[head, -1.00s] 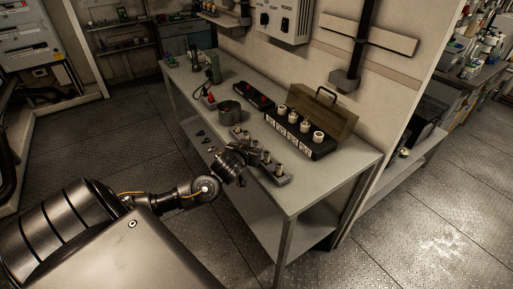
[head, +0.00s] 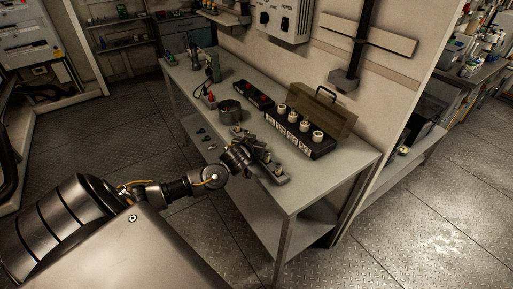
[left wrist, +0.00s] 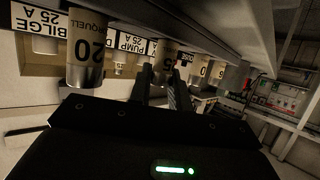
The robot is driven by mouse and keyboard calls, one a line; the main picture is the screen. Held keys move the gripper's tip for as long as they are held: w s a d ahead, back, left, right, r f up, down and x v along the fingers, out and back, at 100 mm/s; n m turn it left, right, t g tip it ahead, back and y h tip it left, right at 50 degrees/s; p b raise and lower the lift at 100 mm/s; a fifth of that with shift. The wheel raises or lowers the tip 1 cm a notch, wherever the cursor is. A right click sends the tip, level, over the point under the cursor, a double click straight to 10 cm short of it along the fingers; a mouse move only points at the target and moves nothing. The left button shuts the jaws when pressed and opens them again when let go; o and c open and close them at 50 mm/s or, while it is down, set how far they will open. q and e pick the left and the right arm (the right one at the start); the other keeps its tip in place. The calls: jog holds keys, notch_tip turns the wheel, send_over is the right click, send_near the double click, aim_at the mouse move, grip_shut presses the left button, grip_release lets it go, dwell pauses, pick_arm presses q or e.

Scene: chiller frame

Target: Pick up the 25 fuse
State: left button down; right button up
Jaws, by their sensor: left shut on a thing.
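Fuses marked 6 (left wrist: 203,69) and 0 (left wrist: 220,72) show to the right. A small fuse marked 25 (left wrist: 119,62) shows behind, by the labelled fuse box. My right gripper is not in view.
A dark round pot (head: 229,112) stands to the left. The bench (head: 325,177) is bare at its right end.

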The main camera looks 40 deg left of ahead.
pick_arm(q)
jog(key=shift+r, duration=0.1)
jog(key=shift+r, duration=0.6)
jog(key=s+a+r+p, duration=0.2)
jog(key=s+r, duration=0.9)
jog(key=s, duration=0.2)
jog(key=shift+s+a+r+p, duration=0.3)
jog(key=shift+s+a+p, duration=0.1)
